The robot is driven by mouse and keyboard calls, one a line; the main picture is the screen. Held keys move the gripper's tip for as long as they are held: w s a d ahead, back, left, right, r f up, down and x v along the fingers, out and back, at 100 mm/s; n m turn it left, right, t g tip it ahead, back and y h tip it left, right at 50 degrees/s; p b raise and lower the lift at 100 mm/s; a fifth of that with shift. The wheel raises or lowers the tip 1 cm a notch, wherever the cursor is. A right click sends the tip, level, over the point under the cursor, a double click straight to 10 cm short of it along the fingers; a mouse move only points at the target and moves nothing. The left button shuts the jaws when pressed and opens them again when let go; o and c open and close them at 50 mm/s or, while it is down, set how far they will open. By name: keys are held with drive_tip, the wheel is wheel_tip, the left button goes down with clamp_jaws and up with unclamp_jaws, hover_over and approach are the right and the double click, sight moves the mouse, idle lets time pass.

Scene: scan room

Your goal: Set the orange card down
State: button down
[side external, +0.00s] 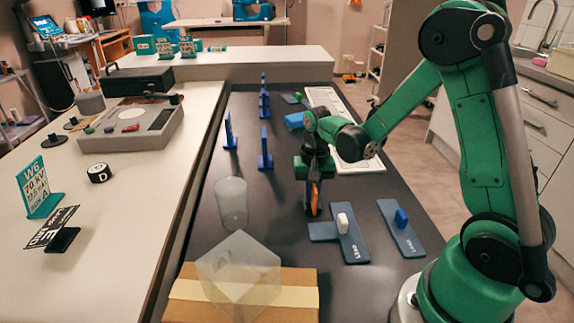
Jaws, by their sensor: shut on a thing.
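My gripper (313,182) points down over the dark table (285,265) and is shut on the orange card (315,198). The card is upright and shows as a narrow orange strip, nearly edge-on. Its lower end is close to the table surface; I cannot tell whether it touches. The jaws hide part of the card.
A clear cylinder (232,203), a clear cube (240,268) and a cardboard box (190,297) stand left and front. Blue uprights (265,148) stand behind.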

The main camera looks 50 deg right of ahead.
drive_tip(key=shift+f, duration=0.15)
drive_tip(key=c, duration=0.9)
unclamp_jaws()
wheel_tip(320, 180, up, 12)
drive_tip(key=shift+r, duration=0.1)
drive_tip(key=shift+s+a+r, duration=0.1)
drive_tip(key=shift+a+r, duration=0.05)
drive_tip(key=shift+a, duration=0.1)
drive_tip(key=s+a+n+t, duration=0.1)
drive_tip(key=a+n+t, duration=0.1)
drive_tip(key=s+a+n+t, duration=0.1)
drive_tip(key=a+n+t, duration=0.1)
drive_tip(key=a+n, duration=0.1)
drive_tip(key=s+a+n+t, duration=0.2)
drive_tip(key=a+n, duration=0.1)
drive_tip(key=shift+r, duration=0.25)
drive_tip(key=shift+o, duration=0.3)
drive_tip(key=shift+s+a+f+n+t, duration=0.15)
drive_tip(key=shift+a+n+t, duration=0.25)
drive_tip(key=shift+n+t, duration=0.15)
